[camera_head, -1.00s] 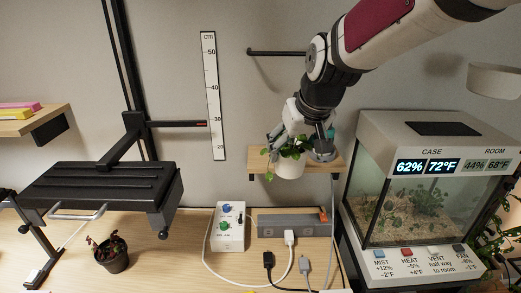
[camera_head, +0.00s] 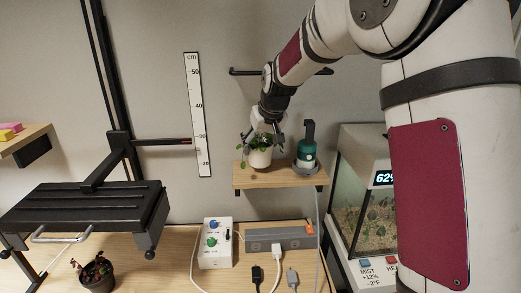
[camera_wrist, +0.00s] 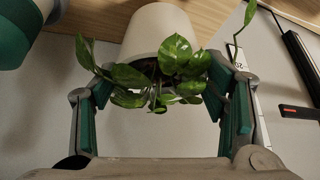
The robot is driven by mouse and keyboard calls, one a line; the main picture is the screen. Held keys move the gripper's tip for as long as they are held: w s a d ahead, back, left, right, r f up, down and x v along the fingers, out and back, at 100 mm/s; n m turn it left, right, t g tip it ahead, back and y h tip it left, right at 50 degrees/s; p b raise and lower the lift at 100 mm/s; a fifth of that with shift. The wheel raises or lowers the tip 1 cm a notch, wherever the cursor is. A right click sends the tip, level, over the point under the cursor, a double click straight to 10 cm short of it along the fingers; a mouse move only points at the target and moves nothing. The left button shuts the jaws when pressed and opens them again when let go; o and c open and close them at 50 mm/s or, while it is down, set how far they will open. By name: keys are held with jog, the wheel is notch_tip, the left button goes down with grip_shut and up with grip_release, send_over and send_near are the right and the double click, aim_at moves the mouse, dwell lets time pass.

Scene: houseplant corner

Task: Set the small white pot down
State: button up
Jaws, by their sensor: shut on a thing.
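The small white pot (camera_head: 260,157) holds a leafy green plant (camera_head: 258,141) and looks upright. My gripper (camera_head: 262,138) is shut on it from above, one finger on each side. The pot is at the left part of the small wooden wall shelf (camera_head: 281,179); whether its base touches the wood is hard to tell. In the wrist view the white pot (camera_wrist: 160,30) shows between my gripper's fingers (camera_wrist: 163,88), with leaves hiding much of its rim. The wooden shelf (camera_wrist: 212,16) lies behind it.
A green bottle-like device (camera_head: 307,154) stands on the shelf right of the pot. A wall ruler (camera_head: 197,115) is to the left, a glass terrarium case (camera_head: 350,210) to the right. A control box (camera_head: 215,243) and power strip (camera_head: 275,237) sit below.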

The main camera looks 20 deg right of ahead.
jog(key=shift+f, duration=1.15)
jog(key=shift+f, duration=0.15)
jog(key=o, duration=1.4)
jog(key=shift+o, duration=0.2)
jog(key=shift+s+r, duration=0.25)
jog(key=shift+r, duration=0.3)
jog(key=a+v, duration=0.1)
jog(key=v, duration=0.9)
jog(key=s+r, duration=0.2)
jog(key=s, duration=0.7)
jog(key=s+r, duration=0.2)
jog(key=s, duration=0.8)
jog(key=s+f, duration=0.2)
jog(key=s, duration=0.6)
jog(key=s+f+m, duration=0.1)
jog(key=s+f, duration=0.2)
jog(key=s, duration=0.5)
jog(key=shift+s+d+f+g+h, duration=0.15)
jog(key=shift+f+g+h, duration=0.15)
jog(key=shift+g, duration=0.1)
